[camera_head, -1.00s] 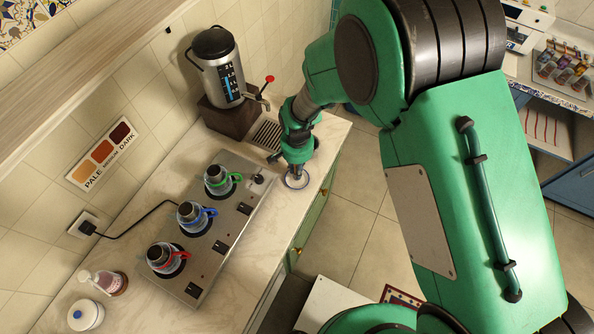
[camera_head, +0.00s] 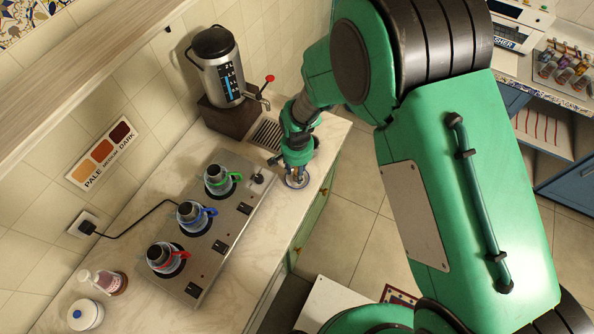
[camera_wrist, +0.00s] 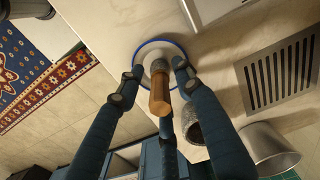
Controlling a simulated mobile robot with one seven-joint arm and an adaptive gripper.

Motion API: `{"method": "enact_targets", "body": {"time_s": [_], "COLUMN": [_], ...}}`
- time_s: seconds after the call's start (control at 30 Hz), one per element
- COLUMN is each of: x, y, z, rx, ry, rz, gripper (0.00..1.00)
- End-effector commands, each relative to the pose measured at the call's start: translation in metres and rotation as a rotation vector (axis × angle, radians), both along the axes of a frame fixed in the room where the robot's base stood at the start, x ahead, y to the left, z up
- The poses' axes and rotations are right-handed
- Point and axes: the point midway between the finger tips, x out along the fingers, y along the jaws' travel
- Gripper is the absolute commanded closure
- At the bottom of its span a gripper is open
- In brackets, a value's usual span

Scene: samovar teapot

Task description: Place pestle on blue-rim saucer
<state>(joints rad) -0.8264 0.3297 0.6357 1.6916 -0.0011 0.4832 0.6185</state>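The pestle (camera_wrist: 160,92) has a wooden handle and a grey head. In the wrist view its head lies over the white blue-rim saucer (camera_wrist: 150,43), with the handle pointing towards the camera. I cannot tell for certain whether the head touches the saucer. My gripper (camera_wrist: 157,70) has dark fingers on both sides of the pestle, with tips spread and small gaps beside it. In the head view my gripper (camera_head: 297,172) is low over the saucer (camera_head: 297,183), near the counter's front edge, and hides most of the pestle.
A grey mortar-like cup (camera_wrist: 193,126) and a metal cup (camera_wrist: 268,146) stand beside the gripper. The hot plate (camera_head: 217,225) with several glass pots is left of the gripper. The samovar (camera_head: 220,70) stands behind.

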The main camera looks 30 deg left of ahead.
Motion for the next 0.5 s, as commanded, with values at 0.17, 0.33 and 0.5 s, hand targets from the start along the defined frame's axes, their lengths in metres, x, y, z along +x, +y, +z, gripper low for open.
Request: {"method": "enact_targets", "body": {"time_s": [0.17,0.33,0.5], "x": [0.0,0.0,0.001], "y": [0.0,0.001,0.001], "z": [0.005,0.02,0.045], "rx": [0.001,0.001,0.002], "ry": [-0.001,-0.002,-0.002], "rz": [0.0,0.0,0.0], "gripper": [0.64,0.64,0.64]}}
